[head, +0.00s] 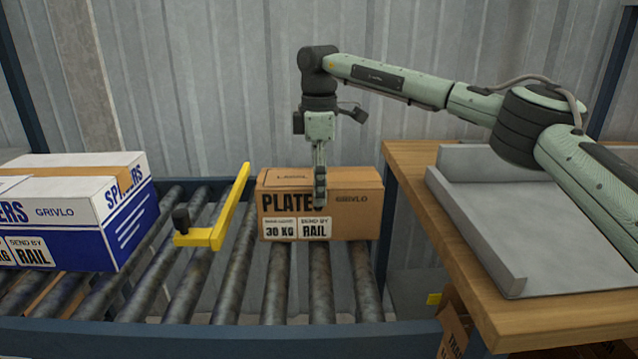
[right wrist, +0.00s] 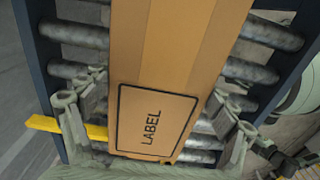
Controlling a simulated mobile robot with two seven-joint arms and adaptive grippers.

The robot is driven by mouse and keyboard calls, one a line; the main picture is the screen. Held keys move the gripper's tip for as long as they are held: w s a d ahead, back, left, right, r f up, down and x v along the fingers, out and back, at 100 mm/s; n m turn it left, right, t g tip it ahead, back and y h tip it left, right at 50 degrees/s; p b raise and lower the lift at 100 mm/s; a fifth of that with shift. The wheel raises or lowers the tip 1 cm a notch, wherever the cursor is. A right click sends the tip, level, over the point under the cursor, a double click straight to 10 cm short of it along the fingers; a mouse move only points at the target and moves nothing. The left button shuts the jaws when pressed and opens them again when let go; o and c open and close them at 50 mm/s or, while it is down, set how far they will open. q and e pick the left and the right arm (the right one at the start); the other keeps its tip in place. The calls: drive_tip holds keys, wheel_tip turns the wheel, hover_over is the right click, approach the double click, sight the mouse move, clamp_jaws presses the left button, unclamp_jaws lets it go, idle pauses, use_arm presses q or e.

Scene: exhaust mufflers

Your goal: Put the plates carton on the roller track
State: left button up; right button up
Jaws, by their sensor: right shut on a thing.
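The plates carton (head: 352,218) is a brown box marked PLATES, 30 KG and RAIL. It sits level over the rollers at the right part of the roller track (head: 275,290). I cannot tell whether its underside touches the rollers. My right gripper (head: 320,188) comes down from above and is shut on the carton. In the right wrist view, the carton (right wrist: 175,60) with its LABEL panel lies between the two fingers of the gripper (right wrist: 160,125), with rollers below. My left gripper is not in view.
A blue and white carton (head: 75,215) stands on the track at the left. A yellow stop arm (head: 225,215) rises between it and the plates carton. A wooden bench (head: 430,235) with an empty grey tray (head: 515,215) is at the right. The front rollers are bare.

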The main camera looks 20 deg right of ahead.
drive_tip(key=o, duration=1.7)
drive_tip(key=shift+f, duration=0.1)
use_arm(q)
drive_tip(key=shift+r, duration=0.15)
use_arm(e)
drive_tip(key=shift+r, duration=0.45)
wheel_tip(320, 180, up, 10)
drive_tip(key=shift+r, duration=0.25)
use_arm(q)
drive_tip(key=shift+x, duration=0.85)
use_arm(e)
drive_tip(key=shift+r, duration=0.45)
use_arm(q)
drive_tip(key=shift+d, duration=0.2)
